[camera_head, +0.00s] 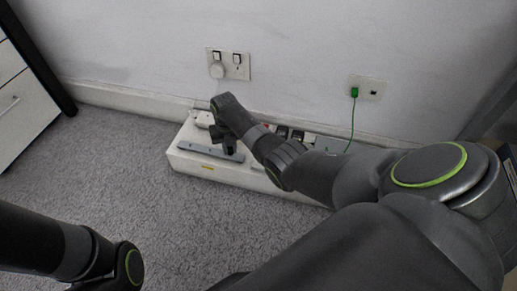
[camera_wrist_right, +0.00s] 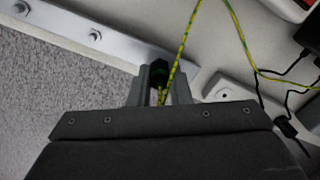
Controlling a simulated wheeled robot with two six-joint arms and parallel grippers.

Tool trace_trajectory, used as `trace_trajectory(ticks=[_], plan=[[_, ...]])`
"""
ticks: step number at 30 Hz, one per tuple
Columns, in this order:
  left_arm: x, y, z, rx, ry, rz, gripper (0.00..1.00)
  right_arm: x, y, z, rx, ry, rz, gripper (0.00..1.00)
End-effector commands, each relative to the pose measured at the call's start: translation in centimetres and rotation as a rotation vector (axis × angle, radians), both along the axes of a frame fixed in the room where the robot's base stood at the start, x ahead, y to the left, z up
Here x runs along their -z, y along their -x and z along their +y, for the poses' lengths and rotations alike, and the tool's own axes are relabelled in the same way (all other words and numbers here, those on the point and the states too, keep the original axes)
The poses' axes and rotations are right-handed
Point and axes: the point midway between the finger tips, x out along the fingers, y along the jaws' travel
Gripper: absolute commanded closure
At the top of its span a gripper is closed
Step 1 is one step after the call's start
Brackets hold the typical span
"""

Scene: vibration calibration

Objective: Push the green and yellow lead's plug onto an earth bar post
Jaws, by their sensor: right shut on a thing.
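The green and yellow lead (camera_wrist_right: 187,45) runs down from the top of the right wrist view to a dark plug (camera_wrist_right: 158,73). My right gripper (camera_wrist_right: 163,88) is shut on this plug; it also shows in the head view (camera_head: 226,146), over the white box. The earth bar (camera_wrist_right: 118,45) is a pale metal strip with bolt-like posts, one (camera_wrist_right: 94,35) to the left of the plug. The bar also shows in the head view (camera_head: 193,148). The plug's tip is near the bar's edge; whether it touches a post cannot be told. My left gripper is out of view.
The white box (camera_head: 200,170) stands on grey carpet (camera_head: 110,165) against the wall. A double socket (camera_head: 240,66) and a network plate (camera_head: 370,88) with a green cable (camera_head: 352,122) are above. Black wires (camera_wrist_right: 287,100) lie right of my gripper. A drawer unit (camera_head: 20,100) stands left.

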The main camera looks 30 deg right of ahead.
Motion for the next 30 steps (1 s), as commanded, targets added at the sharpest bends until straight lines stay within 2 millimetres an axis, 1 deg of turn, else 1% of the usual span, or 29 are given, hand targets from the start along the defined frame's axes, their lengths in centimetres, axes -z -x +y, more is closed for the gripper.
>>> trace_trajectory(ticks=[30], plan=[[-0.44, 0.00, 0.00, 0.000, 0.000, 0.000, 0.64, 0.56, 0.08, 0.02, 0.000, -0.001, 0.002, 1.00]])
